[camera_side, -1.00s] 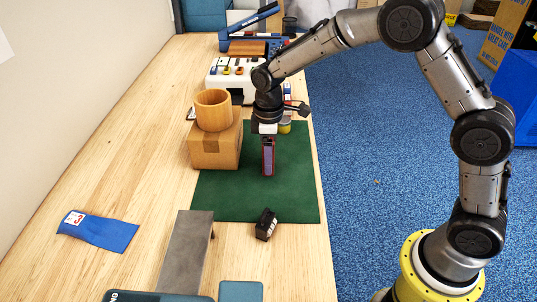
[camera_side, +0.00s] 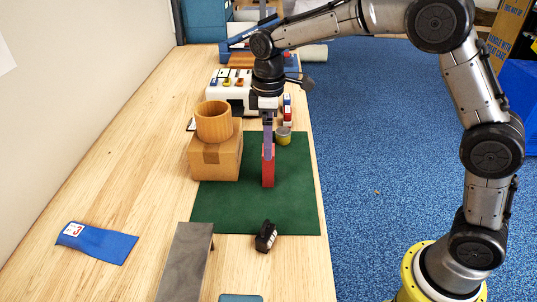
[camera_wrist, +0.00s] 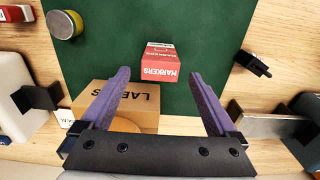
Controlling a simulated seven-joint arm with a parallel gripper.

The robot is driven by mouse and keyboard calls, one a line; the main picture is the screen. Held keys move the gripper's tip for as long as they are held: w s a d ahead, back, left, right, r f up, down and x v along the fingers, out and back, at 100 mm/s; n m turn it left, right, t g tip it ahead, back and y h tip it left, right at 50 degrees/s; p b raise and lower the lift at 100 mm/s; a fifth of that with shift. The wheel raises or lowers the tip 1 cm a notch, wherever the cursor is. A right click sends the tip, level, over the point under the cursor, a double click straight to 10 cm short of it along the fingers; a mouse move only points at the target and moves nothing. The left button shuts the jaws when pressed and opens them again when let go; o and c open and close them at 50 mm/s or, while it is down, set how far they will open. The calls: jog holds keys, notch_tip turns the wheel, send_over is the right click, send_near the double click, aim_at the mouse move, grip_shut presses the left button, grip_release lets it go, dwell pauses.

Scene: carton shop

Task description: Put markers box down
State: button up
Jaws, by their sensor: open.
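The red markers box (camera_side: 268,172) stands upright on the green mat (camera_side: 228,208) in the side view. In the wrist view the markers box (camera_wrist: 161,64) shows its red top and its lettered face, and it stands clear between the fingers. My gripper (camera_side: 268,146) is above the box, pointing down, with its purple fingers near the top of the box. In the wrist view my gripper (camera_wrist: 160,73) is open, its two purple fingers spread wide to either side of the box and holding nothing.
A brown carton (camera_side: 214,163) with a wooden cup (camera_side: 214,122) on it stands left of the box. A yellow tin (camera_side: 283,136) is behind it. A black clip-like object (camera_side: 265,237) lies on the front mat edge, near a grey metal plate (camera_side: 186,262).

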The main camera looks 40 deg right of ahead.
jog(key=shift+r, duration=1.5)
jog(key=shift+s+r, duration=0.2)
jog(key=s+d+r+m+t, duration=0.2)
jog(key=s+d+r+m, duration=0.1)
jog(key=s, duration=0.7)
jog(key=s+d+r+m+t, duration=0.2)
jog(key=s+d+r+m, duration=0.1)
jog(key=s, duration=0.7)
jog(key=shift+r, duration=0.45)
jog(key=s+f+m, duration=0.1)
jog(key=s, duration=0.1)
jog(key=s+f+m+t, duration=0.1)
jog(key=s, duration=0.2)
jog(key=s+d+f, duration=0.1)
jog(key=s, duration=0.1)
jog(key=shift+s+d+m+t, duration=0.1)
jog(key=shift+s+m+t, duration=0.2)
jog(key=shift+s+m, duration=0.1)
jog(key=shift+o, duration=0.4)
jog(key=shift+s+f, duration=0.25)
jog(key=shift+f, duration=0.05)
